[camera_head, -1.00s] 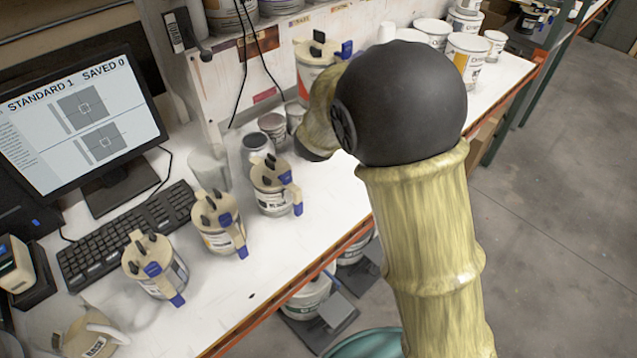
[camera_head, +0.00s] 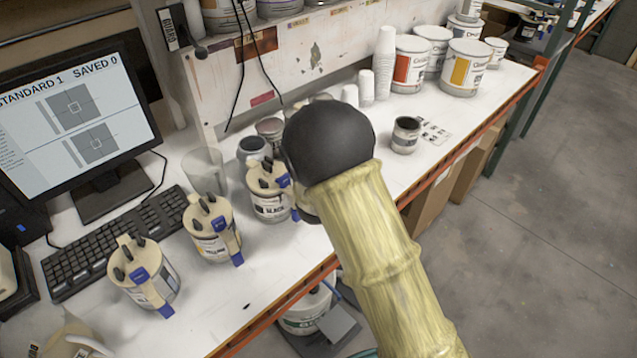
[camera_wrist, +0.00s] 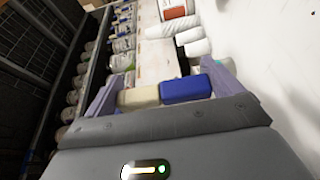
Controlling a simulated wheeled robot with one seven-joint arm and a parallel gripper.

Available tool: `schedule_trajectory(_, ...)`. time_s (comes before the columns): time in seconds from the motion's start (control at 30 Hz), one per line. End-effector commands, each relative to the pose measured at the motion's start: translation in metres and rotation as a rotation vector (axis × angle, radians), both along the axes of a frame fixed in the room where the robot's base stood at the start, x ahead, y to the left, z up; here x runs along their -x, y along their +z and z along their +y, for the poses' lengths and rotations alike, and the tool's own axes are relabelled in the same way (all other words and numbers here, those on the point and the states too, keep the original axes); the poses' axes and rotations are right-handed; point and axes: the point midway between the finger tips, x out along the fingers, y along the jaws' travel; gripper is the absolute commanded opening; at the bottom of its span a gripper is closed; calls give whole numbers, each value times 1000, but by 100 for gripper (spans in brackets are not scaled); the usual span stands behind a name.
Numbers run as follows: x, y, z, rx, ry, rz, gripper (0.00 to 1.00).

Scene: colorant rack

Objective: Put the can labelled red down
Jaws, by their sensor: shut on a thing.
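In the wrist view my gripper (camera_wrist: 163,84) is shut on a cream-and-blue part, its two purple fingers on either side. The cream piece (camera_wrist: 138,97) and blue piece (camera_wrist: 186,89) match the lid fittings of the dispenser cans on the bench. The held can's body and label are hidden, so I cannot read whether it says red, nor tell whether it touches the bench. In the head view my black wrist joint and yellow-sleeved arm hide the gripper and the held can.
A can labelled black (camera_head: 268,205), a yellow one (camera_head: 213,245) and another can (camera_head: 145,285) stand along the white bench (camera_head: 230,290). A clear cup (camera_head: 204,170) and small tins are behind. A small dark tin (camera_head: 405,135), paper cups (camera_head: 384,65) and large buckets (camera_head: 465,68) stand right.

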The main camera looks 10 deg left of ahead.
Motion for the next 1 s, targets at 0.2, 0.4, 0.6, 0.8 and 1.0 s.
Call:
schedule_trajectory(0.2, -1, 3, -2, -3, -5, -7, 34)
schedule_trajectory(0.4, -2, -10, -2, 0, -5, -3, 34)
schedule_trajectory(0.6, -1, -38, -2, 1, -4, -3, 34)
schedule_trajectory(0.8, -1, -54, -2, -3, -4, -7, 34)
schedule_trajectory(1.0, -2, -55, -2, -3, -5, -7, 34)
